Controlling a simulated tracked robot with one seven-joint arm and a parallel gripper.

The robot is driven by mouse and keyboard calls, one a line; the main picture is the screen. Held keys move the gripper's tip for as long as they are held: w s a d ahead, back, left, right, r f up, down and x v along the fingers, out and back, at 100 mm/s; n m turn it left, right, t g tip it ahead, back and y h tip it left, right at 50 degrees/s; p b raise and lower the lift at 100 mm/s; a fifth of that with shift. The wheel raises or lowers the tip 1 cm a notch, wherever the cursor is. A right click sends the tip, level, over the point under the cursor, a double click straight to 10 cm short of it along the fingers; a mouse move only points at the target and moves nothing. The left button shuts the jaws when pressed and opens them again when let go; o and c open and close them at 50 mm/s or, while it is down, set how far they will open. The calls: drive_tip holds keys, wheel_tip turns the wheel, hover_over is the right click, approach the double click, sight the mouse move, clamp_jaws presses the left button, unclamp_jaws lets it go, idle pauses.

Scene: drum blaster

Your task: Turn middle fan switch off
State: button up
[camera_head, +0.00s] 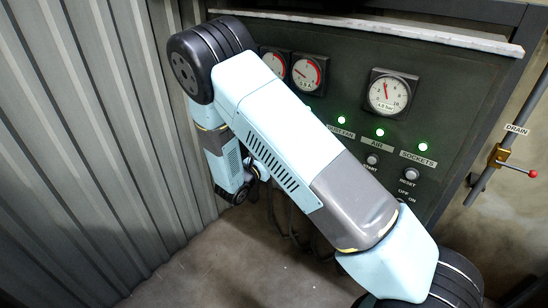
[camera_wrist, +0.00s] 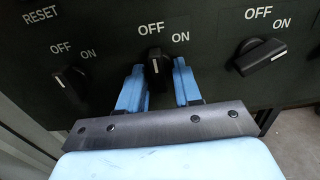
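In the wrist view the middle switch (camera_wrist: 156,66) is a black knob with a white mark, on a dark panel. It stands nearly upright, its mark toward the OFF label above it. ON is to its upper right. My gripper (camera_wrist: 159,64) has its two blue fingers apart, one on each side of this knob. I cannot tell whether they touch it. In the head view my arm hides the gripper and the fan switches.
In the wrist view another knob (camera_wrist: 69,84) is at left, tilted toward OFF, and one (camera_wrist: 261,56) at right is turned toward ON. In the head view the panel (camera_head: 455,90) has gauges and lit green lamps. A corrugated wall (camera_head: 85,130) stands left, a drain valve (camera_head: 499,156) right.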

drive_tip(key=shift+a, duration=0.1)
idle(0.3)
drive_tip(key=v, duration=1.3)
drive_tip(key=shift+s+a, duration=0.15)
